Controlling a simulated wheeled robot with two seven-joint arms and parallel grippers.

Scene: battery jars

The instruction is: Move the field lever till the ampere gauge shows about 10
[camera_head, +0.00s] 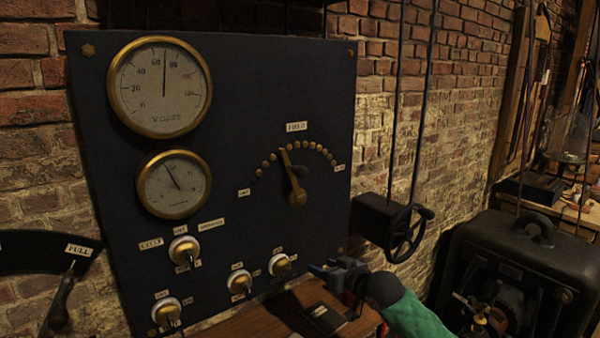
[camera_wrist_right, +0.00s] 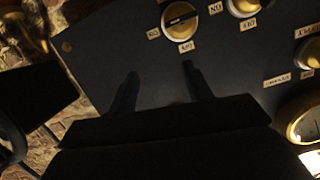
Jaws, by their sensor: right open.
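The field lever (camera_head: 294,178) is a brass arm on the dark panel (camera_head: 240,80), pivoting low and pointing up, slightly left, at an arc of brass studs (camera_head: 273,157) under the FIELD label (camera_head: 297,127). The smaller lower gauge (camera_head: 174,184) has its needle tilted up and left; its figures are too small to read. The larger volts gauge (camera_head: 160,86) has its needle near upright, a little past 60. My right gripper (camera_head: 333,269) is below and right of the lever, apart from it, open and empty. Its two fingers (camera_wrist_right: 158,88) show in the right wrist view. My left gripper is out of view.
Several rotary switches, one (camera_head: 184,250) under the small gauge, sit low on the panel. A wooden shelf (camera_head: 270,322) juts out below. A handwheel (camera_head: 405,233) stands right of the panel, and a dark machine (camera_head: 510,270) further right. A black-handled lever (camera_head: 60,305) is at left.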

